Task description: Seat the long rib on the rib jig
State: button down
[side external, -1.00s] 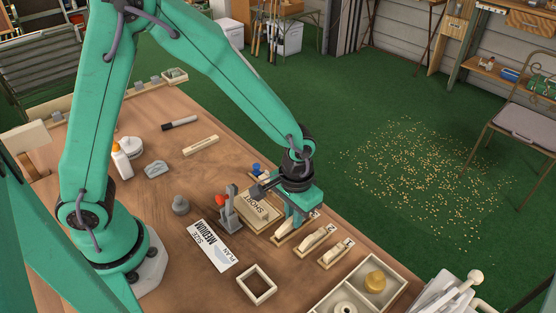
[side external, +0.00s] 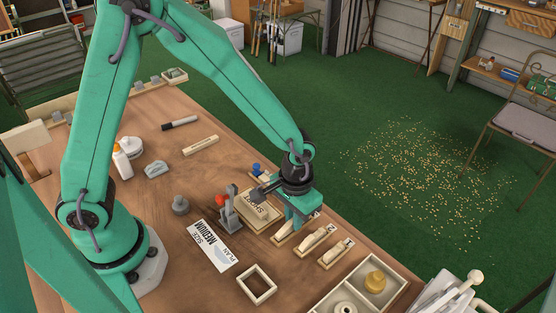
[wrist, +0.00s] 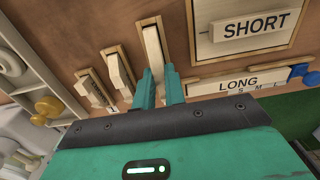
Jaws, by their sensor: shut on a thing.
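My gripper (side external: 298,217) is low over the row of pale wooden ribs at the right edge of the bench. In the wrist view its two green fingers (wrist: 159,80) are shut on the end rib (wrist: 152,46), the one nearest the board marked SHORT (wrist: 243,28). This rib looks the longest of the row and is over its wooden holder; whether it is clear of it I cannot tell. A strip marked LONG (wrist: 238,84), with S, M, L marks and a blue knob (wrist: 302,72), lies to the right. My gripper hides most of that strip in the side view.
Two other ribs (side external: 318,238) (side external: 337,252) sit in holders beside it. A grey clamp (side external: 232,212) with a red tip, a paper reading SIZE MEDIUM (side external: 212,246) and a square frame (side external: 257,284) lie nearby. A divided tray (side external: 322,303) is at the front right.

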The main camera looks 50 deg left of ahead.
jog(key=shift+f, duration=0.4)
dwell(0.3)
jog(key=c, duration=0.7)
grip_release()
jog(key=shift+c, duration=0.2)
jog(key=shift+r, duration=0.15)
jog(key=shift+r, duration=3.35)
jog(key=shift+r, duration=0.1)
notch_tip(320, 180, up, 8)
